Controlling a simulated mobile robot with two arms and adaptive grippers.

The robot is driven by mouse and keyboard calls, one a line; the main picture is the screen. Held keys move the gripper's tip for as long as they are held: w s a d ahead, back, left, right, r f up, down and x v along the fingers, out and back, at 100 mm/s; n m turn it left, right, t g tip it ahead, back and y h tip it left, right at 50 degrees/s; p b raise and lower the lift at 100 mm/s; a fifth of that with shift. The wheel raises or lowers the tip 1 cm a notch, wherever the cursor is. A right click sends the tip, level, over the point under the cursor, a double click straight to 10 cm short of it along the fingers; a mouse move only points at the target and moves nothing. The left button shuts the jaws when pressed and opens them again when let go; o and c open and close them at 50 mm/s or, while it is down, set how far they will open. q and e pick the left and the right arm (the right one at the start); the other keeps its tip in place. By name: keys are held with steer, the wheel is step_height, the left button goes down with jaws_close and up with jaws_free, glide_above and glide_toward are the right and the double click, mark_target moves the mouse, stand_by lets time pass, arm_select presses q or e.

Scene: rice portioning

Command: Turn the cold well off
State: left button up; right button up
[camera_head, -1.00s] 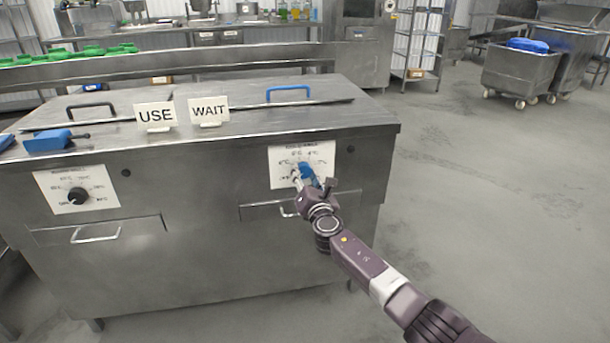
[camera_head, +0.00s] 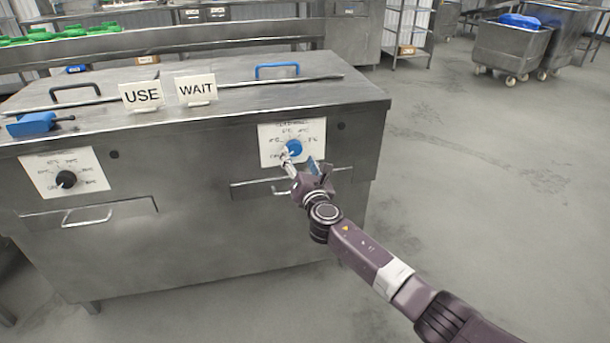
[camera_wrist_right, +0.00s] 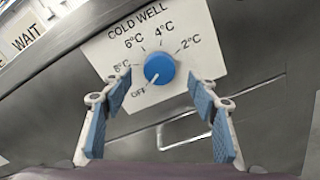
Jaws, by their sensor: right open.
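The cold well's round blue knob (camera_head: 294,148) sits on a white dial plate (camera_head: 267,153) on the right of the steel counter's front. In the right wrist view the blue knob (camera_wrist_right: 159,69) shows in full, and its pale pointer mark appears to point down-left towards OFF. The plate (camera_wrist_right: 207,68) reads COLD WELL, with OFF and temperature marks around the knob. My right gripper (camera_head: 301,164) is open and empty. Its blue-padded fingers (camera_wrist_right: 160,98) stand apart in front of and a little below the knob, not touching it. My left gripper is out of view.
A black knob (camera_head: 66,180) on another dial plate is at the counter's left. Drawer handles (camera_head: 87,217) protrude below the dials. USE (camera_head: 142,95) and WAIT (camera_head: 197,89) signs and a blue scoop (camera_head: 31,124) are on top. The floor at right is open.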

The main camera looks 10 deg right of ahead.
steer(key=s, duration=0.8)
steer(key=shift+s, duration=0.15)
steer(key=shift+f, duration=0.1)
